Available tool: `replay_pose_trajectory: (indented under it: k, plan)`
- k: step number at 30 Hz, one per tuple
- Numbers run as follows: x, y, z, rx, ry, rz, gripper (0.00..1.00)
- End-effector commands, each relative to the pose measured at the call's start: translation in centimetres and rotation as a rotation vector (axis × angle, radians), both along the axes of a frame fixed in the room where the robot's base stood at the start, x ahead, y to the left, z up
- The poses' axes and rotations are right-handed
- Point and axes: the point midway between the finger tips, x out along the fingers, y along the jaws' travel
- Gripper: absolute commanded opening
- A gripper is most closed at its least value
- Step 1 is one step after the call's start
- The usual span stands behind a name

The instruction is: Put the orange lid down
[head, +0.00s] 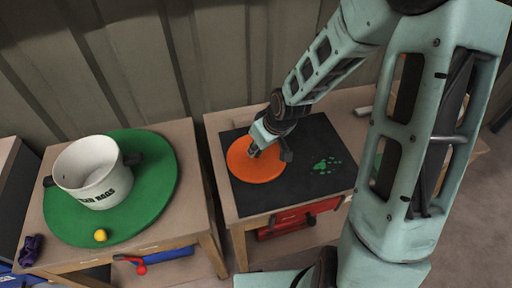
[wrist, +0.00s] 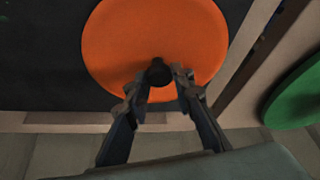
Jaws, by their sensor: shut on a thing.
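The orange lid (head: 255,162) is a flat round disc over the left part of the black mat (head: 318,146) on the right-hand table. In the wrist view the lid (wrist: 155,30) has a dark knob (wrist: 158,72) near its lower middle. My gripper (head: 254,152) is over the lid, and in the wrist view its two fingers (wrist: 155,82) close around the knob from either side. The lid looks level, low over or touching the mat; I cannot tell which.
On the left table (head: 181,133), a white pot (head: 97,172) with dark handles stands open on a green round mat (head: 155,185). A yellow ball (head: 100,235) is at the mat's front edge and a purple cloth-like item (head: 31,249) lies at the table's front left. A gap separates the tables. Green marks show on the black mat.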

Motion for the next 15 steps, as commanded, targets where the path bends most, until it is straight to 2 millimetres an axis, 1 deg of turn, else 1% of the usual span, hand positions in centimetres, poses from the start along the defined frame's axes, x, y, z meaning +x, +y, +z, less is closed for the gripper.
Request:
replay_pose_trajectory:
  k: [4,7,8,12,15]
  plan:
    - [0.02,0.02,0.07,0.000,0.000,0.000,0.00]
    - [0.03,0.02,-0.32,0.000,0.000,0.000,0.00]
    - [0.03,0.02,-0.31,0.000,0.000,0.000,0.23]
    - [0.02,0.01,-0.21,0.000,0.000,0.000,0.39]
    - [0.02,0.01,-0.21,0.000,0.000,0.000,0.40]
